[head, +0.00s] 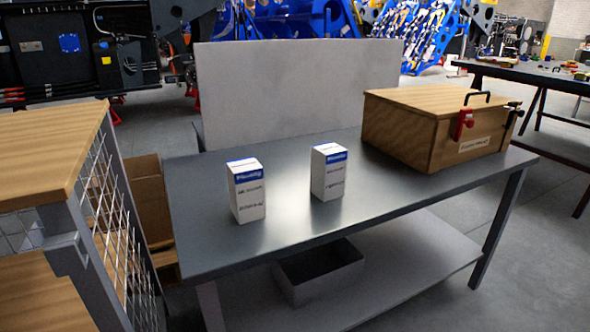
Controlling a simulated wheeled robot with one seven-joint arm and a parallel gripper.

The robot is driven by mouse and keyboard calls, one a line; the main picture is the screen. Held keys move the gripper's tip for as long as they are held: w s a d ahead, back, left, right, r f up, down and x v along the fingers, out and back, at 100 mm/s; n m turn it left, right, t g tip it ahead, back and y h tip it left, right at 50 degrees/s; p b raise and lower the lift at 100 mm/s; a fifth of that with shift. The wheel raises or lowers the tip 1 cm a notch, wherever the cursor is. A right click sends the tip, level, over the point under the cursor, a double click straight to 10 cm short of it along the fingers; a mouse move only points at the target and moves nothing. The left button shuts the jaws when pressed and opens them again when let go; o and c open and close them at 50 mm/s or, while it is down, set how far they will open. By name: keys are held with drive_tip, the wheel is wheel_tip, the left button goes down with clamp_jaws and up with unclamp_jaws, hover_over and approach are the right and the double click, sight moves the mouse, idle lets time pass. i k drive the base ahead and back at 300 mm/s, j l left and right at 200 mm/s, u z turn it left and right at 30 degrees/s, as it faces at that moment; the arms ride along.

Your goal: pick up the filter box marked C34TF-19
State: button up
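Two white filter boxes with blue top bands stand upright and apart on the grey metal table (290,222). The left filter box (248,192) is nearer the table's left end. The right filter box (328,172) stands a little farther back, near the middle. Both have dark print on the front, too small to read, so I cannot tell which one is marked C34TF-19. My gripper is not in view.
A wooden case (425,128) with a black handle and red latch sits at the table's right end. A grey panel (295,92) stands along the back. A wood-topped mesh cage (50,150) is close at left. An open bin (318,272) is on the lower shelf.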

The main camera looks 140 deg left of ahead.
sight(328, 160)
drive_tip(key=j+u, duration=0.1)
drive_tip(key=u, duration=4.15)
